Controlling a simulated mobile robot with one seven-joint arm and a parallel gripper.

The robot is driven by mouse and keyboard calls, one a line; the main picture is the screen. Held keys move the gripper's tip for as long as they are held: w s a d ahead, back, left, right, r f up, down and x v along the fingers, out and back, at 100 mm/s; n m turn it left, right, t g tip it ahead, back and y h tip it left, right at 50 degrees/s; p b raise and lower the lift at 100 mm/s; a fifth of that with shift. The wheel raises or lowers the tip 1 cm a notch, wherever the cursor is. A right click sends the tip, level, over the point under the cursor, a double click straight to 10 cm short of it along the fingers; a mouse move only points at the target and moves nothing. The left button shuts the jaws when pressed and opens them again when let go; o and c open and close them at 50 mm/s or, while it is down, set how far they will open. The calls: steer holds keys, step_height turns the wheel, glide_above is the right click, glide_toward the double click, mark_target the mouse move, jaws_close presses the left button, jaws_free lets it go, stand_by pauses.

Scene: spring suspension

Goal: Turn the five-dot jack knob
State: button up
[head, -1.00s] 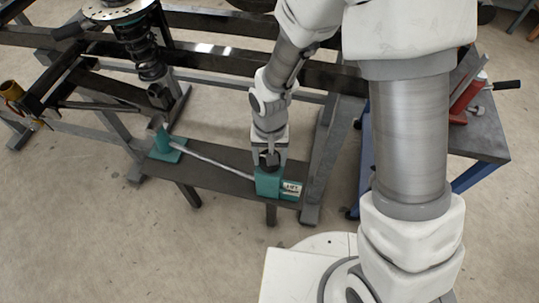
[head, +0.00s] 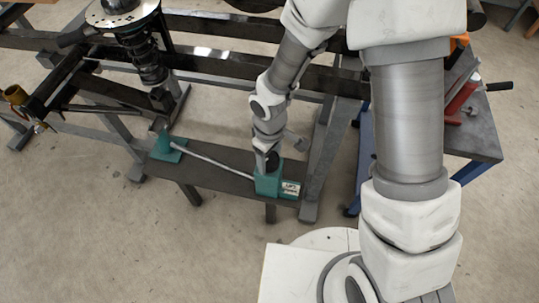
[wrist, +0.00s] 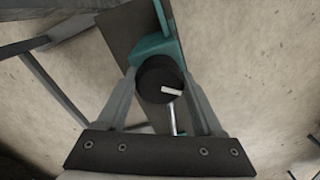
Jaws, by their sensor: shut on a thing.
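The black round jack knob (wrist: 155,74) has a white pointer mark and sits on top of a teal box (head: 267,183). The box stands at the right end of a dark bench and carries a small white label (head: 290,189) on its front. My gripper (wrist: 162,84) is shut on the knob from above, with one finger on each side of it. In the head view my gripper (head: 267,160) hides most of the knob. I cannot make out any dots. A metal rod (head: 215,162) runs from the box to a teal jack stand (head: 166,148).
The dark bench (head: 222,180) stands on short legs. Behind it are a dark steel frame (head: 235,72) and a coil spring with its damper (head: 146,55). A blue-legged table (head: 480,130) with a red tool stands at the right. The floor in front is clear.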

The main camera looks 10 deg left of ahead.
mark_target(270, 158)
steer(key=n+p, duration=0.1)
steer(key=n, duration=0.3)
steer(key=shift+r+n, duration=0.1)
steer(key=shift+n, duration=0.2)
steer(key=shift+w+n+p, duration=0.1)
steer(key=shift+n+p, duration=0.55)
steer(key=shift+n, duration=0.95)
steer(key=o, duration=1.4)
step_height(270, 158, up, 17)
steer(key=p, duration=0.7)
steer(key=shift+r, duration=0.15)
